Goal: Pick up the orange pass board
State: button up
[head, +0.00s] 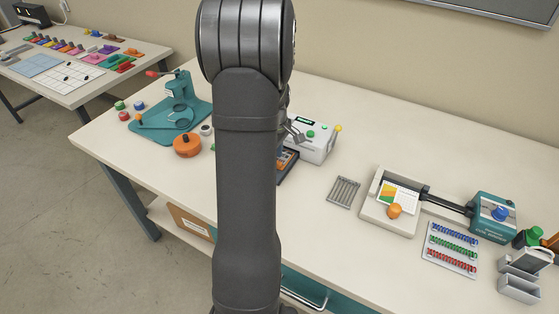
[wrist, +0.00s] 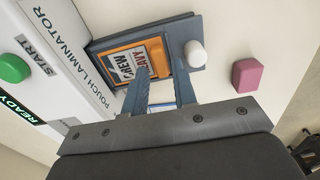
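The orange pass board (wrist: 112,54) shows in the wrist view with a pale label and dark lettering. It lies on a dark blue-grey tray (wrist: 185,30) beside the pouch laminator. In the head view a small part of the board (head: 288,158) shows just right of my arm. My gripper (wrist: 161,72) is open, with its two fingers apart and reaching over the near part of the board. The board shows between the fingers, and I cannot tell whether they touch it. In the head view my arm hides most of my gripper.
The white laminator (head: 312,146) with a green button stands close by. A white knob (wrist: 195,53) is on the tray and a pink block (wrist: 246,75) lies to its right. A grey rack (head: 343,191) and a laminating tray (head: 365,211) stand further right. Bare table lies between.

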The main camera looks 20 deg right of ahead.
notch_tip(320, 180, down, 2)
jog(key=shift+f, duration=0.1)
grip_shut()
jog(key=shift+r, duration=0.2)
